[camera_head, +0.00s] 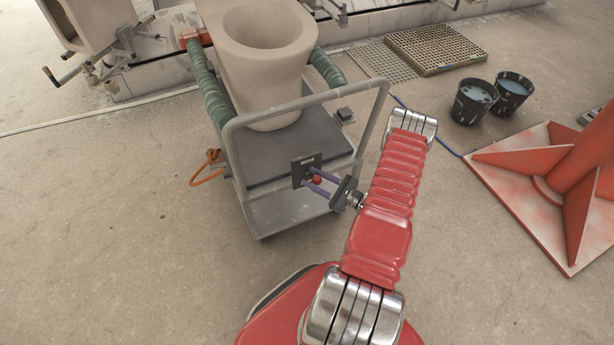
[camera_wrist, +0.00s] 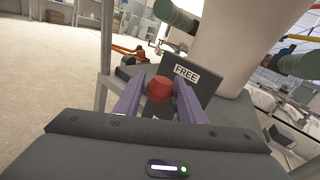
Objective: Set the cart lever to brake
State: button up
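The grey cart (camera_head: 232,160) carries a dark upright lever plate (camera_head: 302,168) on its near side. In the wrist view the plate (camera_wrist: 205,82) shows the label FREE at its top; its lower part is mostly hidden. The lever's red knob (camera_head: 316,180) sticks out below that label, and it shows in the wrist view (camera_wrist: 160,89). My gripper (camera_head: 318,181) reaches the plate from the right, its two purple fingers (camera_wrist: 159,95) on either side of the knob. They lie very close to it; I cannot tell if they touch.
A large clay vessel (camera_head: 268,55) stands on the cart between green rolls (camera_head: 207,85). Black buckets (camera_head: 473,101) and a red flanged stand (camera_head: 560,180) are to the right. The floor at left is clear.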

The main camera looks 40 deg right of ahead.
jog(key=shift+x, duration=1.4)
jog(key=shift+c, duration=0.6)
grip_shut()
jog(key=shift+a, duration=0.1)
